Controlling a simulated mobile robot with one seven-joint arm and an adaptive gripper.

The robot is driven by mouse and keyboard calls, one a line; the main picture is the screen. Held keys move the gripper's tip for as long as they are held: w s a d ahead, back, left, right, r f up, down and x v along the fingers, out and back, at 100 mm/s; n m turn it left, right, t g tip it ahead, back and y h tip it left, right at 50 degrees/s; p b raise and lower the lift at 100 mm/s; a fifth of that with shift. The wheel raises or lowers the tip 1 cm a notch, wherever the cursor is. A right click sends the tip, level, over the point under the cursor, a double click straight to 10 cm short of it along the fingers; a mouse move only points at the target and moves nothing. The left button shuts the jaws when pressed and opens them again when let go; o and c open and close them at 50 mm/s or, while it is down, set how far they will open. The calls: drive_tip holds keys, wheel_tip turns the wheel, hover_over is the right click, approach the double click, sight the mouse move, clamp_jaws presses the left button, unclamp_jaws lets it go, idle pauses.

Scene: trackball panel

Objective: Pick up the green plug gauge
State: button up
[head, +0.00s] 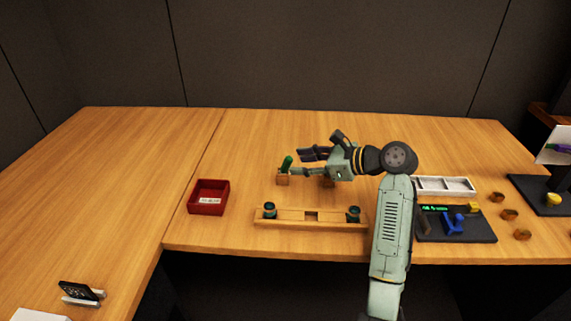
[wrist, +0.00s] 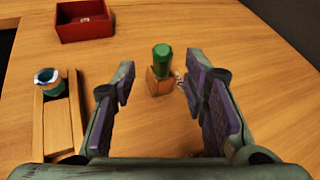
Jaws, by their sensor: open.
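The green plug gauge (head: 287,163) stands tilted slightly in a small wooden block on the table. In the wrist view the green plug gauge (wrist: 162,60) rises from its wooden block (wrist: 159,84), beyond and between the two fingers. My gripper (head: 302,163) is open, with its fingers pointing left toward the gauge in the head view. In the wrist view my gripper (wrist: 150,90) has purple-padded fingers spread wide with nothing held between them. Whether the fingertips overlap the gauge in depth is hard to tell.
A red tray (head: 208,210) with a white label stands to the left. A wooden rack (head: 312,225) with two dark round pieces lies in front. A white divided tray (head: 445,185), a dark panel with a blue part (head: 453,225) and several brown knobs are at the right.

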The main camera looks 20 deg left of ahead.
sight(286, 173)
drive_tip(key=shift+p+x, duration=1)
drive_tip(key=shift+x, duration=1.95)
drive_tip(key=shift+w+d+f, duration=0.1)
drive_tip(key=shift+f, duration=0.05)
drive_tip(key=shift+c, duration=0.5)
clamp_jaws()
